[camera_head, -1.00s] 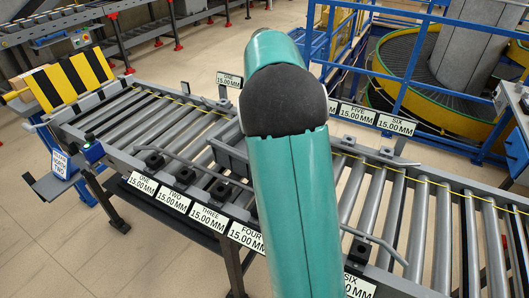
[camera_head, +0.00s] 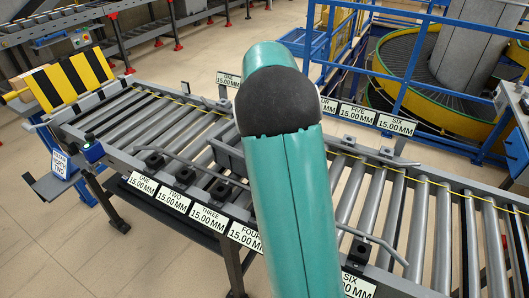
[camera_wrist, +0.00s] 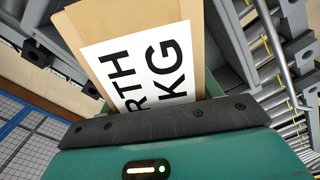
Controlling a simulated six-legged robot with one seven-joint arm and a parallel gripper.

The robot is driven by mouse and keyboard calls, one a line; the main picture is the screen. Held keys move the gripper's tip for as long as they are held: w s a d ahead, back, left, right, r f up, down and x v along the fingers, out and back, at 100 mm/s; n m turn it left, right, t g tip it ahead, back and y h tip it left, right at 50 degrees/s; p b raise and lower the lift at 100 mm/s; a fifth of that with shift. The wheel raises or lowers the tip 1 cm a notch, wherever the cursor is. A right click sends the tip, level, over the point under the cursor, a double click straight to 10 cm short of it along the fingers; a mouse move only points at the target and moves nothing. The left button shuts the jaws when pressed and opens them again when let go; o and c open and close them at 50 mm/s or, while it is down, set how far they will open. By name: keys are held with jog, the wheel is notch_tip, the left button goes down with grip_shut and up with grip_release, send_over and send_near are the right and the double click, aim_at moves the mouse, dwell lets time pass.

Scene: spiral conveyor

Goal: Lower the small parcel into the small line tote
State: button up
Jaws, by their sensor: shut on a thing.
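The small parcel (camera_wrist: 115,38) is a tan cardboard box with a white label reading "RTH" and "KG" in large black letters. It fills the upper middle of the wrist view, and the rest of its label is hidden. My gripper (camera_wrist: 160,112) is shut on it, with the dark bar and teal housing across the bottom of the view. In the head view my arm hides the gripper and parcel. I cannot make out the small line tote in either view.
A roller conveyor (camera_head: 440,235) with numbered plates crosses the head view. A yellow-black striped board (camera_head: 70,80) stands at its left end. Blue railings (camera_head: 402,88) and a round spiral conveyor (camera_head: 400,55) stand behind at right. Grey conveyor structure surrounds the parcel in the wrist view.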

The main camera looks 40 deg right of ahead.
jog(key=shift+f, duration=2.6)
jog(key=shift+f, duration=2.5)
dwell(0.4)
jog(key=o, duration=1.3)
jog(key=shift+o, duration=0.2)
notch_tip(320, 180, up, 14)
jog(key=shift+f, duration=0.1)
